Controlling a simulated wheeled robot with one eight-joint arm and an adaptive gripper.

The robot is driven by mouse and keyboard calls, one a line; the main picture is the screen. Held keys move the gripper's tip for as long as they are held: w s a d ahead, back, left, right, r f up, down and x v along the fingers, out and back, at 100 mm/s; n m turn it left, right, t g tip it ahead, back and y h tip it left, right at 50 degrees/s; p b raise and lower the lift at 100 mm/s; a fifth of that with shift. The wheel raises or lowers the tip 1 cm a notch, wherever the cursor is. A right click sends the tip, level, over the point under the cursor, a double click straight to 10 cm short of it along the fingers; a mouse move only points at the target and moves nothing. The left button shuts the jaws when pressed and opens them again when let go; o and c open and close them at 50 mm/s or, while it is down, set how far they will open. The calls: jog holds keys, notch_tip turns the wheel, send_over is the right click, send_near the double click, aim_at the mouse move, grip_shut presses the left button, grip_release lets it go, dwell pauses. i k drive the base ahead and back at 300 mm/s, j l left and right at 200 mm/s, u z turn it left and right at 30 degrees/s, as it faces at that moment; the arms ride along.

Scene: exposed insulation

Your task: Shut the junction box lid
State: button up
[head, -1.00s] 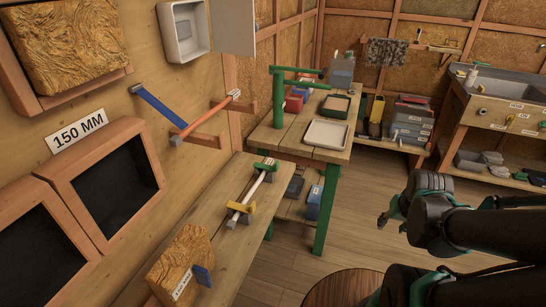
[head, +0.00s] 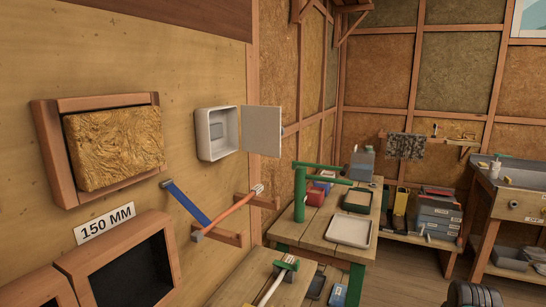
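The junction box (head: 201,136) is a pale grey open box fixed to the wood-panelled wall in the head view. Its lid (head: 262,130) is a flat grey panel that stands open, swung out to the right of the box. A small grey part shows inside the box. My gripper is not in view. Only a dark, rounded, ribbed piece of my own arm shows at the bottom right edge, well below and to the right of the lid.
Below the box, a blue-handled tool (head: 187,203) and an orange bar (head: 228,213) rest on wooden pegs that jut from the wall. A workbench (head: 312,236) with a green post (head: 299,190) and trays stands right of them.

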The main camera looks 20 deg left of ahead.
aim_at(262, 131)
jog(key=i+l+z, duration=0.1)
jog(key=z, duration=0.3)
jog(key=i+z, duration=0.2)
jog(key=z, duration=0.2)
jog(key=i, duration=1.95)
jog(key=i+u, duration=0.2)
jog(key=i, duration=0.3)
jog(key=i+l+u, duration=0.15)
jog(key=i, duration=0.3)
jog(key=i+l+u, duration=0.2)
jog(key=i, duration=0.25)
jog(key=u, duration=4.15)
